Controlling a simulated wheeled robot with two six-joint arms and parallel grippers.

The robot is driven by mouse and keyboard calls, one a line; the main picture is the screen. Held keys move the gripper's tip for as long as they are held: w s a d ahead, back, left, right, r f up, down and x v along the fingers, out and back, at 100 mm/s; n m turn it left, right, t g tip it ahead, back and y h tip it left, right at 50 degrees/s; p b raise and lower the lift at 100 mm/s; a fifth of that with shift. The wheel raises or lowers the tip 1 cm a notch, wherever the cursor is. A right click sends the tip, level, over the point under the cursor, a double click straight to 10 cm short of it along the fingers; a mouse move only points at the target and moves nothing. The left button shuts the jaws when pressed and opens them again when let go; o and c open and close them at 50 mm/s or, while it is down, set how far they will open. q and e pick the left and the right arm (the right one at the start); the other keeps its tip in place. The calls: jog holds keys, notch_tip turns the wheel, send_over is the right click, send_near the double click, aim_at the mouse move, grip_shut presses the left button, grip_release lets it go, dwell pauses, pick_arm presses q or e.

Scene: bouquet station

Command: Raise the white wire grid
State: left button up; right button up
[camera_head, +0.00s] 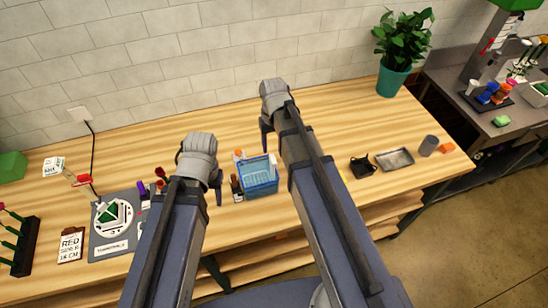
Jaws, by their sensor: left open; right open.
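A blue open bin (262,192) stands on the wooden table between my two arms. Pale lines that look like the white wire grid (259,178) show inside it; the grid is too small to make out clearly, and I cannot tell how deep it sits. My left gripper (200,178) is open and empty, to the left of the bin. My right gripper (278,126) is open and empty, beyond the bin and slightly to its right. My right arm passes close along the bin's right side.
Small bottles and tools (237,184) stand at the bin's left. A metal tray (394,159), black holder (362,167) and grey cup (429,146) are right. A potted plant (393,80) stands behind.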

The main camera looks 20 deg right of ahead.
aim_at(273, 159)
notch_tip(273, 159, down, 6)
jog(key=b, duration=0.5)
jog(key=shift+f+b, duration=0.25)
jog(key=shift+b, duration=0.15)
grip_shut()
jog(key=shift+r, duration=0.1)
dwell(0.8)
